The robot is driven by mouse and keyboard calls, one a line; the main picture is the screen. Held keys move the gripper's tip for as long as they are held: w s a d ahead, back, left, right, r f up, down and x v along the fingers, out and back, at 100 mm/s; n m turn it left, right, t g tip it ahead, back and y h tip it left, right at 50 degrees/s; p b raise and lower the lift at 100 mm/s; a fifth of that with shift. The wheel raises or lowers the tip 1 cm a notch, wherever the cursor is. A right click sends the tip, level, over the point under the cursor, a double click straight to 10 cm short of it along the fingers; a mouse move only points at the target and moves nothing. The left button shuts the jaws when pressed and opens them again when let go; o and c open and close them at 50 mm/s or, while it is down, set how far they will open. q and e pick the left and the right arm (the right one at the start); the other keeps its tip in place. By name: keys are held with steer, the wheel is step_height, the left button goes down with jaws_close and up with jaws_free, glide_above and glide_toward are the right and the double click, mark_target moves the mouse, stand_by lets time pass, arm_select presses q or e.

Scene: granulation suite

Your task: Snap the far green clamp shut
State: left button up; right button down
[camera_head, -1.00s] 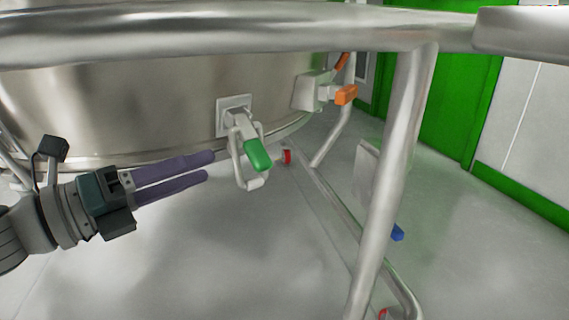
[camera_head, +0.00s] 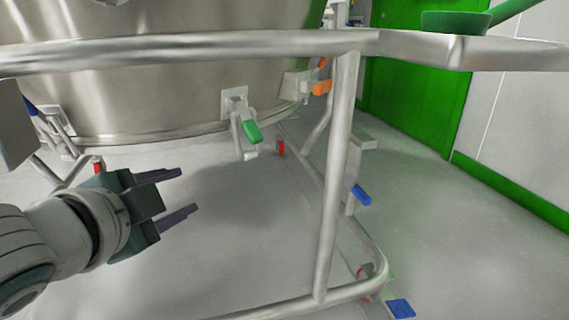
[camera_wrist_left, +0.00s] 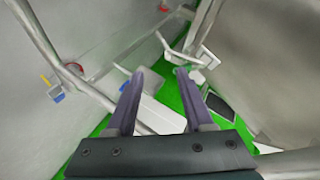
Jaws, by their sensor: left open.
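The green clamp (camera_head: 252,132) is a green-tipped metal toggle on a bracket low on the steel vessel's side, near the middle of the head view. Its handle slants down and to the right, with a pale metal loop beside it. Whether it is latched cannot be told. My left gripper (camera_head: 188,191) is open and empty, with its two dark purple fingers pointing right, left of and below the clamp and apart from it. The fingers also show apart in the left wrist view (camera_wrist_left: 158,82), with nothing between them. My right gripper is not in view.
A steel frame rail (camera_head: 190,46) crosses in front of the vessel (camera_head: 160,90), and an upright post (camera_head: 336,180) stands right of the clamp. An orange-handled clamp (camera_head: 321,87) sits farther right. Blue pedals (camera_head: 361,195) are near the floor. Floor space below the clamp is clear.

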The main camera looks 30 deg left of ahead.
arm_select(q)
steer(key=s+d+r+n+g+h+p, duration=0.1)
steer(key=s+d+n+g+h+p, duration=0.1)
steer(key=s+d+n+g+p, duration=0.2)
steer(key=s+d+g+p, duration=0.1)
steer(key=s+d+p, duration=0.1)
steer(key=s+d, duration=0.1)
steer(key=shift+s+d+r+h, duration=0.15)
steer(key=shift+d+r+h, duration=0.15)
steer(key=shift+d+h, duration=0.15)
